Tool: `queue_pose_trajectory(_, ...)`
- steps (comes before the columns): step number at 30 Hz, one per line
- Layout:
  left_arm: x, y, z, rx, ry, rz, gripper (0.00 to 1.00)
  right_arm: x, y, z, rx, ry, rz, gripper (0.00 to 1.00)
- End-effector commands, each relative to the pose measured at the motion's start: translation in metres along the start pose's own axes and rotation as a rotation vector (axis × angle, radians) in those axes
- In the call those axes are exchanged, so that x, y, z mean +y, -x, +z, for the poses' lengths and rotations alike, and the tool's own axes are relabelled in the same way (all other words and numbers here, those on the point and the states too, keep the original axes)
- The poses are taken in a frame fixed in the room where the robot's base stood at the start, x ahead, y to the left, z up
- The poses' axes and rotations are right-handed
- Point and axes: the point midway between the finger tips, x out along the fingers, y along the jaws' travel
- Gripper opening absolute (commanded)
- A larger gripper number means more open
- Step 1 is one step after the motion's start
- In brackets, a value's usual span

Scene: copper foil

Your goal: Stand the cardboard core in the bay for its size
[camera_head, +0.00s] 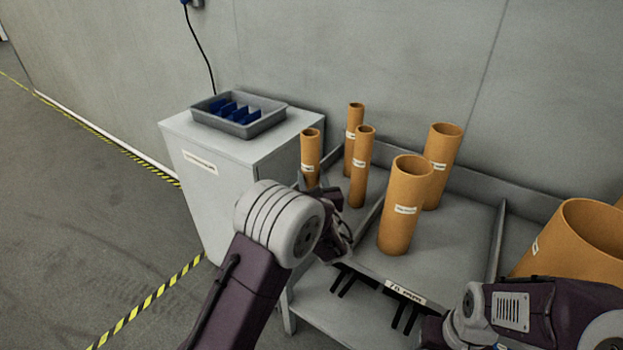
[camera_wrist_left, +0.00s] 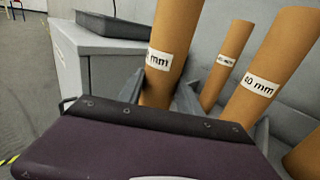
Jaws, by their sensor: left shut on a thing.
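A slim orange-brown cardboard core (camera_head: 310,150) with a white label stands about upright at the rack's left end. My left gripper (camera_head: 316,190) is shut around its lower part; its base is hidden. In the left wrist view the held core (camera_wrist_left: 172,45) rises between the fingers (camera_wrist_left: 163,95), its label only partly readable, ending in "mm". Two slim cores, a rear one (camera_head: 354,140) and a nearer one (camera_head: 361,170), stand in the left bay (camera_head: 338,203). Two wider cores (camera_head: 405,210) (camera_head: 440,165) stand in the middle bay (camera_head: 452,240). My right gripper is out of view.
Raised dividers (camera_head: 496,240) separate the rack's bays. A very wide core (camera_head: 575,245) stands at the right. A grey cabinet (camera_head: 215,165) left of the rack bears a tray (camera_head: 240,128) with blue pieces. The wall closes off the back.

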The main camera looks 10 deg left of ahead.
Motion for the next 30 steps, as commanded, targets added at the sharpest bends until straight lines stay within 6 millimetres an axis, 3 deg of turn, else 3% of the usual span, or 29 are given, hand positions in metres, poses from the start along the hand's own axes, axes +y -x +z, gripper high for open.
queue_pose_trajectory(5, 0.000, 0.000, -0.004, -0.001, 0.000, 0.000, 0.00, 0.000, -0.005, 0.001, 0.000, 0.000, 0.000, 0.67)
queue_pose_trajectory(6, 0.000, 0.000, -0.004, 0.000, 0.000, 0.000, 0.44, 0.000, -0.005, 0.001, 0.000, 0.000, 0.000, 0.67)
queue_pose_trajectory(8, 0.000, 0.000, -0.003, 0.000, 0.000, 0.001, 0.61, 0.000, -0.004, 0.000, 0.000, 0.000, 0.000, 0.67)
queue_pose_trajectory(9, 0.000, 0.000, -0.003, 0.000, 0.000, 0.001, 0.63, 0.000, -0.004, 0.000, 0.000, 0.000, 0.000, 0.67)
queue_pose_trajectory(20, 0.000, 0.001, 0.004, 0.000, -0.001, 0.000, 0.63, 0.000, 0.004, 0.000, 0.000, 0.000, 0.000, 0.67)
queue_pose_trajectory(30, -0.001, 0.078, 0.001, 0.001, -0.002, -0.004, 0.63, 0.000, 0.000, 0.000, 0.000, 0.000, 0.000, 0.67)
